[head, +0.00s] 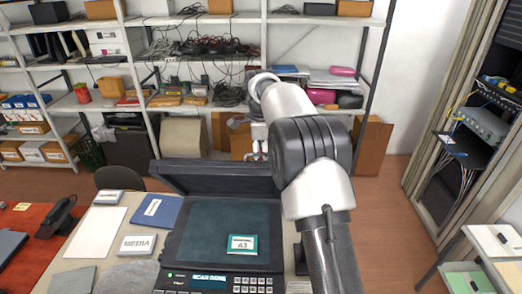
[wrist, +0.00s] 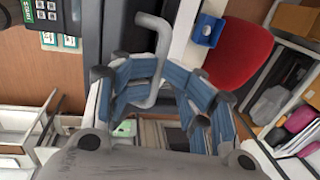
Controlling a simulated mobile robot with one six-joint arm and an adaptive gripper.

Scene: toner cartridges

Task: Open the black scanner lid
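The black scanner (head: 222,220) stands on the desk with its lid (head: 215,179) raised at the back, tilted up and away from the glass. A green and white box marked A3 (head: 242,245) lies on the glass. My gripper (head: 260,146) is beyond the lid's right side in the head view, partly hidden by my arm. In the wrist view my gripper's blue-padded fingers (wrist: 165,98) are spread apart. A grey bent handle (wrist: 159,50) runs between them beside a dark panel; I cannot tell whether the fingers touch it.
A blue folder (head: 156,210), a MEDIA box (head: 137,244) and a white sheet (head: 95,232) lie left of the scanner. A dark chair (head: 118,178) stands behind the desk. Loaded shelves (head: 215,107) line the back wall. Open floor (head: 385,210) is on the right.

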